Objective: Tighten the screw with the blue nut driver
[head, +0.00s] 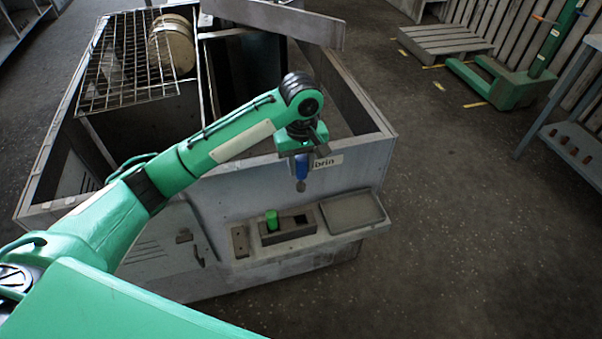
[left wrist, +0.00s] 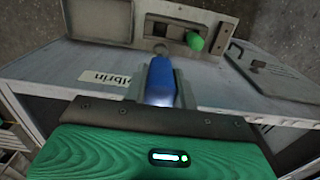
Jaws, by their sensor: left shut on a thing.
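My left gripper (head: 301,157) is shut on the blue nut driver (head: 302,170), which hangs below the jaws in front of the housing's labelled front wall. In the left wrist view the blue handle (left wrist: 160,82) sits between the jaws. A green nut driver (head: 272,219) stands in the holder block (head: 289,229) on the front shelf, below and left of my gripper; it also shows in the left wrist view (left wrist: 195,42). I cannot make out the screw in either view. My right gripper is out of view.
The grey blower housing (head: 345,165) is open on top, with a wire grille (head: 125,62) and a tan drum (head: 172,45) at the left. A shallow empty tray (head: 352,212) is right of the holder. The floor at the right is clear near the housing.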

